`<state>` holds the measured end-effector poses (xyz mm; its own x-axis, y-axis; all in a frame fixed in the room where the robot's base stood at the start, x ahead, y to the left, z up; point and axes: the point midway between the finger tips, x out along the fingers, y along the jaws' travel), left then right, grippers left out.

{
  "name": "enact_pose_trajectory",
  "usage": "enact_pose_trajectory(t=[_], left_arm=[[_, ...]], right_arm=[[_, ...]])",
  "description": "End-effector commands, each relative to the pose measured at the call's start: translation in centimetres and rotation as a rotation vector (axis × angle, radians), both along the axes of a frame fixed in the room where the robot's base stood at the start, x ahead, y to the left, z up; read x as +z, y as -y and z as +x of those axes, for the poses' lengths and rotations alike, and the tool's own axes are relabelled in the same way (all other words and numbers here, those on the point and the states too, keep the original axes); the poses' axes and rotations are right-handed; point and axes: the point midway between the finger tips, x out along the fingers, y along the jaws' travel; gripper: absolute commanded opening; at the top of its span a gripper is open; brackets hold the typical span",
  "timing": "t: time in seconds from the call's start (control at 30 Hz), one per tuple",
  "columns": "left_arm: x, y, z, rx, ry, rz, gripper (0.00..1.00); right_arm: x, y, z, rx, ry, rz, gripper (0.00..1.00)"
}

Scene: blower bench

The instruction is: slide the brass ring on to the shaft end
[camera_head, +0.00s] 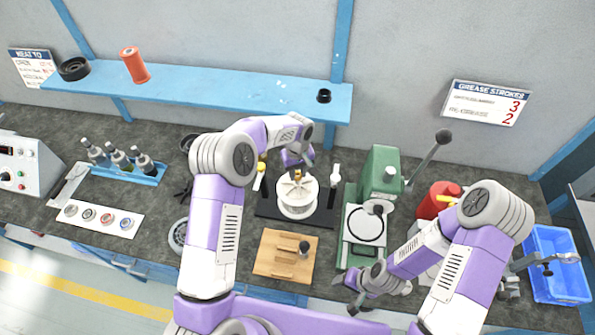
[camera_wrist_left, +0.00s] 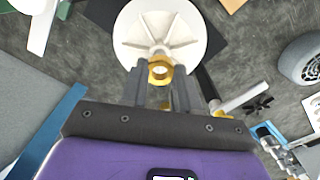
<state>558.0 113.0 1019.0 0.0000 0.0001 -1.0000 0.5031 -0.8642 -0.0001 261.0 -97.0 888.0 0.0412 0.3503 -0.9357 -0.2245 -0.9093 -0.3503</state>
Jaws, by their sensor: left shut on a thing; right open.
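My left gripper (camera_head: 296,172) is shut on the brass ring (camera_wrist_left: 160,70) and holds it at the white ribbed wheel (camera_head: 297,200). In the left wrist view the ring sits between the fingertips of my left gripper (camera_wrist_left: 162,88), at the lower edge of the wheel (camera_wrist_left: 160,25). The shaft end is not clearly visible, and I cannot tell whether the ring is around it or only near it. The wheel stands on a black base (camera_head: 268,212). My right gripper (camera_head: 352,302) is open and empty, low at the bench's front, right of the wooden block.
A green press (camera_head: 383,170) with a lever stands right of the wheel. A wooden block (camera_head: 272,262) with a dark knob lies in front. A red can (camera_head: 436,200) and a blue bin (camera_head: 558,285) are further right. A blue bottle tray (camera_head: 140,175) is at left.

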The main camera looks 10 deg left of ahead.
Motion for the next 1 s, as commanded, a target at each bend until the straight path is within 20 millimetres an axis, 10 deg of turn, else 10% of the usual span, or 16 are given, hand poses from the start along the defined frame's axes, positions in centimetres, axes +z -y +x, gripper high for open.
enact_pose_trajectory(t=[1.0], left_arm=[[-2.4, 0.0, 0.0, 0.000, 0.001, -0.001, 0.00]], right_arm=[[-1.9, 0.0, 0.0, 0.000, 0.000, 0.000, 0.58]])
